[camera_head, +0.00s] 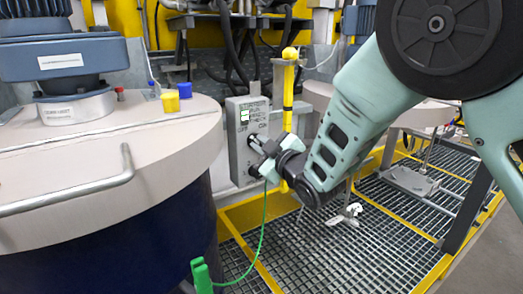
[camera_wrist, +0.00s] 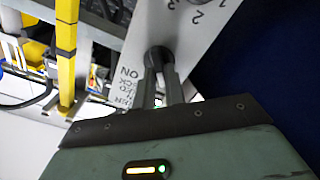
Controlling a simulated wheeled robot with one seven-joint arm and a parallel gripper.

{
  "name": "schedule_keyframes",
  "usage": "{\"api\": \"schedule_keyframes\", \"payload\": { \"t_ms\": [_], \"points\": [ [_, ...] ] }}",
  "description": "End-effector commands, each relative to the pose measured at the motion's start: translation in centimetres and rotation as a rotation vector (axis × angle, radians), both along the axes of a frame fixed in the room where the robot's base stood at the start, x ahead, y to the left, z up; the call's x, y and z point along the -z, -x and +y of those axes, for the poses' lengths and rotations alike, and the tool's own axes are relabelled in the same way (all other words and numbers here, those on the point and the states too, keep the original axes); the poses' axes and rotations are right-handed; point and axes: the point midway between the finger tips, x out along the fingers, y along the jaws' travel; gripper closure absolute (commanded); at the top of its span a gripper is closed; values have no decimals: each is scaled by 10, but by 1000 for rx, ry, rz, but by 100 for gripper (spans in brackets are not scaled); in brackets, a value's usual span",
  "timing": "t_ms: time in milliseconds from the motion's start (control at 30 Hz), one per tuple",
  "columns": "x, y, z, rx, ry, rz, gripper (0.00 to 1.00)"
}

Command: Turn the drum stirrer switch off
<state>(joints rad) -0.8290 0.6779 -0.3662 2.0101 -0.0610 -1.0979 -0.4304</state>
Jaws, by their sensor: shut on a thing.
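The grey control box (camera_head: 240,165) stands upright beside the drum, with small white labels near its top. Its face also shows in the wrist view (camera_wrist: 205,40), tilted, with printed letters and numbers. The black rotary switch knob (camera_wrist: 158,55) sits on this face. My gripper (camera_head: 256,145) reaches the box from the right. In the wrist view its two dark fingers (camera_wrist: 160,75) are shut on the knob, one on each side. The fingers hide part of the knob, so its exact pointing direction is unclear.
A large drum with a pale lid (camera_head: 150,165), a bent handle and a blue motor (camera_head: 60,60) fills the left. A yellow post (camera_head: 288,90) stands just right of the box. A green cable (camera_head: 262,235) hangs below my gripper. Metal grating (camera_head: 340,260) covers the floor.

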Motion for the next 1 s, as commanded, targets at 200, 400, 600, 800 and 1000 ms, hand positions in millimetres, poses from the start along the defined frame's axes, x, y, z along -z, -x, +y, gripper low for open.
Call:
{"api": "schedule_keyframes", "payload": {
  "t_ms": [200,400,600,800,1000],
  "points": [
    [1,0,0,0,24,-15,100],
    [1,0,0,-1,27,-16,100],
    [1,0,0,-1,26,-15,77],
    [0,0,0,0,25,-15,66],
    [1,3,-2,1,24,-15,66]
  ]
}}
